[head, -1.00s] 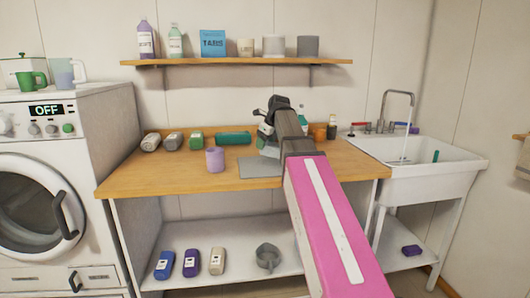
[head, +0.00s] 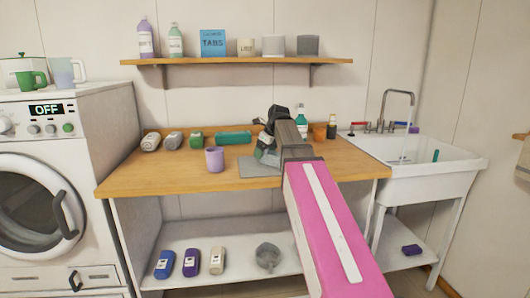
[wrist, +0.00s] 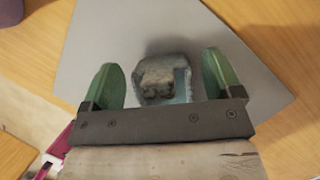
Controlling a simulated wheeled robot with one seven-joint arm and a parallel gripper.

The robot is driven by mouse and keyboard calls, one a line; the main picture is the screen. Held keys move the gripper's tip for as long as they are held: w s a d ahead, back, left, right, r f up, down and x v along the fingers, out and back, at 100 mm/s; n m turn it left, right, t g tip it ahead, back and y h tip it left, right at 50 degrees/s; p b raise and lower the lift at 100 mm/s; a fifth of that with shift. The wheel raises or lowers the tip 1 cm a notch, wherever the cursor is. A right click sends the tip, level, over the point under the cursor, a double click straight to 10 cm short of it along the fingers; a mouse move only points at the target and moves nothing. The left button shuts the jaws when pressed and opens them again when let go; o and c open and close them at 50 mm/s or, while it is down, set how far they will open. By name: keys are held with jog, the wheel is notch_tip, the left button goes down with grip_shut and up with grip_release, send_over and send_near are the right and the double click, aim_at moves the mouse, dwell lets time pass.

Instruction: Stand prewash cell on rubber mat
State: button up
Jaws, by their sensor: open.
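A grey rubber mat (head: 258,171) lies on the wooden counter; it fills much of the wrist view (wrist: 105,40). A pale grey-blue block with a rough brownish patch (wrist: 160,82), seemingly the prewash cell, is over the mat between my fingers. A gap shows on both sides of it. Whether it stands upright fully on the mat is hard to tell from above. My gripper (wrist: 160,78) is open around it, its green fingers apart. In the head view my gripper (head: 266,152) is low over the mat, and my arm hides part of the mat and the block.
A purple cup (head: 215,160) stands just left of the mat. Several lying containers and a teal box (head: 233,138) line the back of the counter. Bottles (head: 302,122) stand behind my arm. The sink (head: 430,165) is to the right. The counter's front left is clear.

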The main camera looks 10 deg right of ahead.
jog(key=v, duration=1.2)
jog(key=shift+d+r, duration=0.1)
